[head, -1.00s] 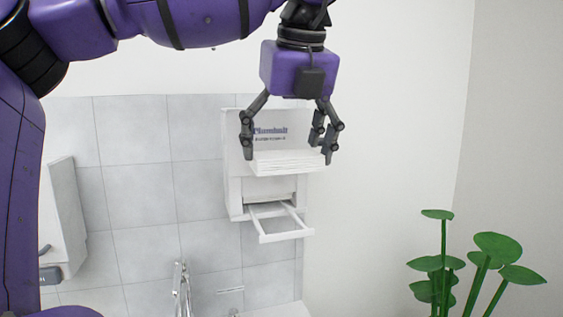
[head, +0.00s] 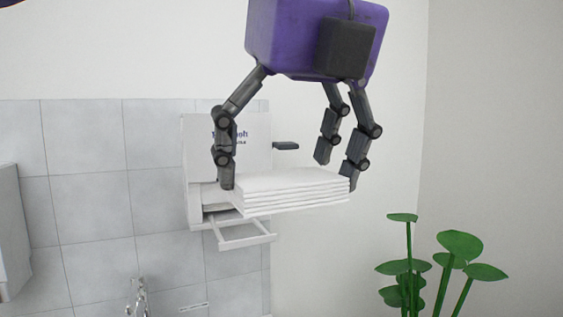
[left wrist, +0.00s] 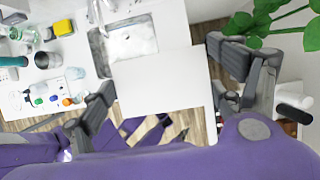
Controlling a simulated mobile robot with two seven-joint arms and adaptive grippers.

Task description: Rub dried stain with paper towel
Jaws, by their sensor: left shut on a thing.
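My left gripper (head: 290,186) is shut on a flat stack of folded white paper towels (head: 292,192), with fingers at its left and right ends. The stack is held level in the air, in front of a white wall dispenser (head: 197,150) in the head view. In the left wrist view the stack (left wrist: 165,82) is a white rectangle between the fingers (left wrist: 165,92), covering part of what lies below. I cannot make out a dried stain in either view. My right gripper is not in view.
A sink (left wrist: 112,46) with a faucet (head: 138,296) lies below. Bottles, cups and a yellow sponge (left wrist: 63,27) crowd the counter's left side in the wrist view. A green plant (head: 461,245) stands at right. The dispenser's lower frame (head: 247,240) sticks out.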

